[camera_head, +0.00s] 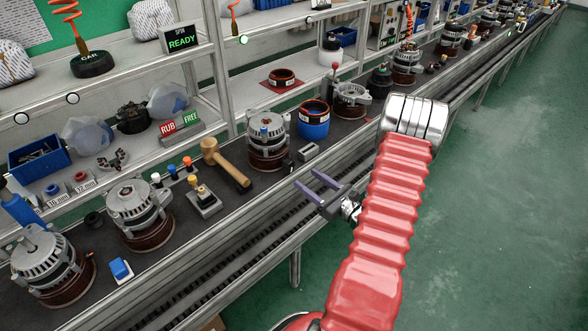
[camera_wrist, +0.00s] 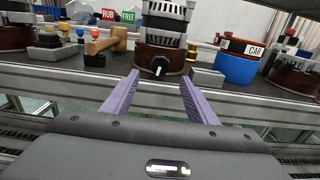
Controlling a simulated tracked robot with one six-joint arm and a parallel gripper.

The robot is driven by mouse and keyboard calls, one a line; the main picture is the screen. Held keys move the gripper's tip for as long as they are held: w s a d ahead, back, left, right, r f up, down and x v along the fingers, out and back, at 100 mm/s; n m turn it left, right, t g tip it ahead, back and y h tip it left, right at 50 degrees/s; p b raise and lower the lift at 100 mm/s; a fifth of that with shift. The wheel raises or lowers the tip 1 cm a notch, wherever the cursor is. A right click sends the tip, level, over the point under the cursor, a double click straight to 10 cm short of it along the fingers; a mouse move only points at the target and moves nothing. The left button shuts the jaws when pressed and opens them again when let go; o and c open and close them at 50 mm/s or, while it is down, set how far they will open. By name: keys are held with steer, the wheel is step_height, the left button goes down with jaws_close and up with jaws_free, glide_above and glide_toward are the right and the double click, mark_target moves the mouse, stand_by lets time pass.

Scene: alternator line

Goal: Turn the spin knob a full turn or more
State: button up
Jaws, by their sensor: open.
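The spin knob (camera_wrist: 160,66) is a round black knob with a white pointer line, low in front of an alternator with a grey top and brown base (camera_wrist: 164,30). That alternator also stands mid-belt in the head view (camera_head: 267,140); the knob is hard to make out there. My gripper (camera_wrist: 159,80) is open and empty, its two purple fingers pointing toward the knob, one on each side of it in the picture. They are apart from it. In the head view my gripper (camera_head: 307,180) is over the conveyor's front rail, short of the alternator. A screen (camera_head: 182,38) reads SPIN READY.
A mallet (camera_head: 224,163) and a grey block with a knobbed top (camera_head: 203,197) are left of the alternator. A small grey box (camera_head: 307,152) and a blue CAR tub (camera_head: 313,122) are right of it. More alternators line the belt. The conveyor's metal rail (camera_wrist: 60,82) runs beneath my fingers.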

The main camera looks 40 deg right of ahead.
mark_target(292, 167)
steer(key=w, duration=0.8)
steer(key=shift+w+a, duration=0.15)
steer(key=shift+c, duration=0.7)
steer(key=c, duration=0.9)
steer(key=shift+d, duration=0.2)
steer(key=shift+a, duration=0.1)
